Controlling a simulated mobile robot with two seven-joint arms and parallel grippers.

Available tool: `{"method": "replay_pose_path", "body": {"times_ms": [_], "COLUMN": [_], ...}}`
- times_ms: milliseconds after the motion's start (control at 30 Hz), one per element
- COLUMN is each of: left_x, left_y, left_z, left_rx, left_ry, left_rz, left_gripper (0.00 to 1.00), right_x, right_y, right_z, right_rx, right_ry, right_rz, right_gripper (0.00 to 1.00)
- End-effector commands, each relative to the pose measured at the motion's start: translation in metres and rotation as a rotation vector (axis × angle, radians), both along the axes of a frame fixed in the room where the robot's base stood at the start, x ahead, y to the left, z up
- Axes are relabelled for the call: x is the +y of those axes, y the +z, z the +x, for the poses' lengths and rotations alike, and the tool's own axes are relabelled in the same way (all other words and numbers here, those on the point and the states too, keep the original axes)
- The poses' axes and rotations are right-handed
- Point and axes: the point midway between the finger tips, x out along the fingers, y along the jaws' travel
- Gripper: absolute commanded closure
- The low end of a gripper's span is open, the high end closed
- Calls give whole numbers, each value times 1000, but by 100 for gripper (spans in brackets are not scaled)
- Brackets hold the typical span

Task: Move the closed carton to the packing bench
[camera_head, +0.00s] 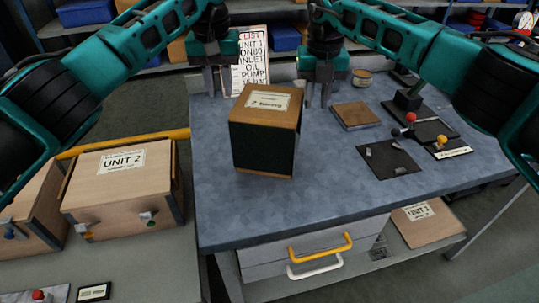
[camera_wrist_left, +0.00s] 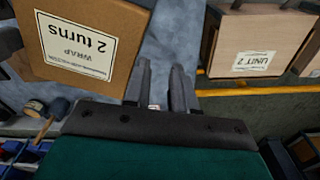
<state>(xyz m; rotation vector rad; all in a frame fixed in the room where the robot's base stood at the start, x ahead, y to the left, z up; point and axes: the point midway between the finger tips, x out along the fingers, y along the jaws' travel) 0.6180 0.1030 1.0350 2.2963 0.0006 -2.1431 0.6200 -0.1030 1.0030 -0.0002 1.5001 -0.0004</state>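A closed carton (camera_head: 264,143) stands upright on the blue-grey bench top (camera_head: 300,200). It has a brown top, dark sides and a white label. The left wrist view shows its brown face and "WRAP 2 turns" label (camera_wrist_left: 76,47) at upper left. My left gripper (camera_head: 217,82) is behind and left of the carton, empty, its fingers slightly apart; they also show in the left wrist view (camera_wrist_left: 162,90). My right gripper (camera_head: 318,92) is behind and right of the carton, open and empty. Neither touches it. No sign shows which surface is the packing bench.
Wooden "UNIT 2" boxes (camera_head: 122,180) stand on a grey surface at left, beside a yellow rail (camera_head: 125,144). A wooden block (camera_head: 355,115), dark plates with knobs (camera_head: 390,158) and a tin (camera_head: 362,78) occupy the bench's right. A sign (camera_head: 250,60) stands behind. The bench's front is clear.

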Motion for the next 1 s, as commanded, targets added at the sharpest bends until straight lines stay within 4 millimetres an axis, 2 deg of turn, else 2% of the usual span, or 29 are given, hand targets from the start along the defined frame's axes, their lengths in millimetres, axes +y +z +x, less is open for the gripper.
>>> {"method": "replay_pose_path", "body": {"times_ms": [33,100,300,433,567,667,1000], "left_x": [-1,-1,-1,-1,-1,0,0], "left_y": [14,29,67,81,87,88,88], "left_z": [0,-1,-4,-5,-6,-6,-6], "left_rx": [-5,-4,-3,-1,-1,0,0], "left_ry": [-1,-1,-1,0,-1,-1,0], "left_rz": [-1,-1,0,0,0,1,0], "left_gripper": [74,74,74,74,74,74,74], "right_x": [0,0,0,0,0,0,0], "right_y": [0,0,0,0,4,15,86], "right_z": [0,0,0,0,0,0,-5], "right_rx": [0,0,0,0,-1,-4,-4], "right_ry": [0,0,0,0,0,0,-1], "right_rz": [0,0,0,0,0,1,0], "right_gripper": [74,74,74,74,74,74,74]}}
